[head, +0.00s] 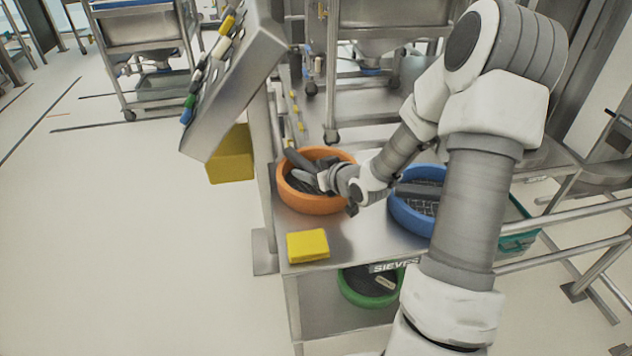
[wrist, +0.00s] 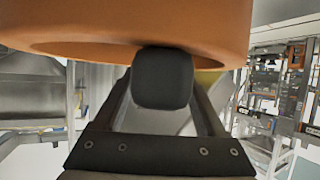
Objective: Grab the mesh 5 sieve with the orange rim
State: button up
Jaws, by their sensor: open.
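The sieve with the orange rim (head: 312,205) sits on the left part of a steel shelf top. Its inside is dark and partly hidden by my gripper. My gripper (head: 303,171) is at the sieve, its dark fingers over the opening, with my arm reaching in from the right. In the wrist view the orange rim (wrist: 120,22) fills the top, very close to a black finger pad (wrist: 163,78) that overlaps its lower edge. The jaws are open. I cannot tell whether a finger touches the rim. No mesh number is readable.
A blue-rimmed sieve (head: 408,217) stands to the right, partly behind my arm. A yellow block (head: 307,245) lies on the shelf's front left. A slanted panel (head: 232,85) rises at left.

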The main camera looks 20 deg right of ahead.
jog(key=shift+w+a+f, duration=0.15)
jog(key=shift+w+f, duration=0.2)
jog(key=shift+w, duration=0.25)
grip_shut()
jog(key=shift+r, duration=0.1)
dwell(0.9)
